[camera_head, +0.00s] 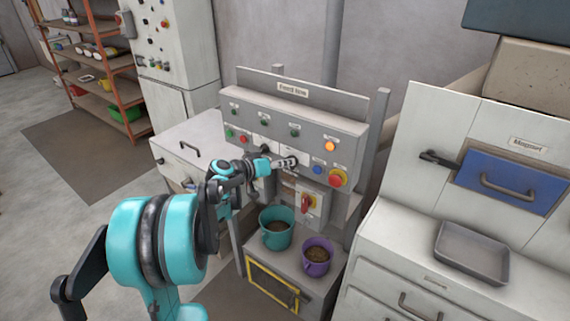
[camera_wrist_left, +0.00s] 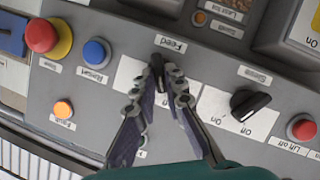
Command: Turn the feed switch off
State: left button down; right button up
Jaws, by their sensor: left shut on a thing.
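The feed switch (camera_wrist_left: 157,67) is a black rotary knob under a "Feed" label on the grey control panel, seen in the left wrist view. My left gripper (camera_wrist_left: 162,80) is shut on this knob, one finger on each side. In the head view my left gripper (camera_head: 289,162) reaches the lower part of the feed line panel (camera_head: 335,134), and its fingers hide the knob. Much of the white plate around the knob is covered by the fingers. The knob's exact setting is hard to tell. My right gripper is in neither view.
Beside the feed switch are another black knob (camera_wrist_left: 250,104), a blue button (camera_wrist_left: 96,52) and a red stop button (camera_wrist_left: 41,36). An orange lamp (camera_head: 330,146) is lit. Below stand a teal bucket (camera_head: 266,240) and a purple bucket (camera_head: 306,266). A grey tray (camera_head: 472,252) lies at right.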

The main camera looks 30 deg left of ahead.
pick_arm(q)
jog(key=c, duration=1.6)
grip_release()
jog(key=shift+w, duration=0.1)
jog(key=v, duration=1.2)
